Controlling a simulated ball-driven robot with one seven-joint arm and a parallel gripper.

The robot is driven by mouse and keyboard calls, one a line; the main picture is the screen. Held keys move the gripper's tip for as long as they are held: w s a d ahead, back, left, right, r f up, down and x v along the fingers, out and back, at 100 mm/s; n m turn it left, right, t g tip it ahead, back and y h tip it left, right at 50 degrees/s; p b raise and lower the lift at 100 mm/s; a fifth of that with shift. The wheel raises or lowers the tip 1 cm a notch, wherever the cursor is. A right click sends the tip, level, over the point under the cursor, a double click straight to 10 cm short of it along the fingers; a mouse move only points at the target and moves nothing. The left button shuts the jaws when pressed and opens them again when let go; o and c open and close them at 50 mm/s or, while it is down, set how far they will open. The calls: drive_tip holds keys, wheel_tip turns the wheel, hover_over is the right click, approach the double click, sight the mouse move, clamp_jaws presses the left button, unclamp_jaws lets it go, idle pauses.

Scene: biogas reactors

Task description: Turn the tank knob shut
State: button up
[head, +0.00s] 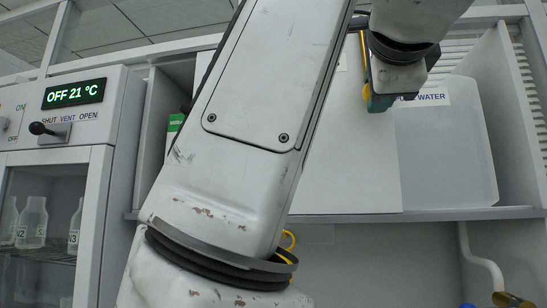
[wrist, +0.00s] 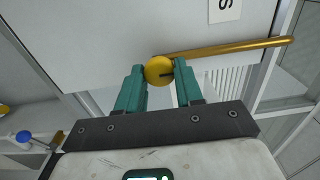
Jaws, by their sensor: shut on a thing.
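The tank knob (wrist: 158,70) is a round yellow knob with a dark mark on its face. It sits against a white panel in the wrist view, at the left end of a brass pipe (wrist: 225,47). My gripper (wrist: 159,75) has green fingers, one on each side of the knob, and is shut on it. In the head view my gripper (head: 380,102) is up at the right, in front of the shelf, seen side-on. The knob is mostly hidden there by the gripper. A translucent tank (head: 445,150) with a "WATER" label stands just right of it.
At the left is a white cabinet (head: 125,130) with an "OFF 21 °C" display (head: 74,93), a black lever (head: 46,129) and bottles (head: 32,222) inside. A pale curved pipe (head: 483,262) hangs below the shelf. A blue-ended part (wrist: 23,137) shows low left in the wrist view.

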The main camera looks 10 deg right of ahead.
drive_tip(key=shift+f, duration=0.1)
idle(0.3)
drive_tip(key=o, duration=1)
drive_tip(key=shift+s, duration=0.1)
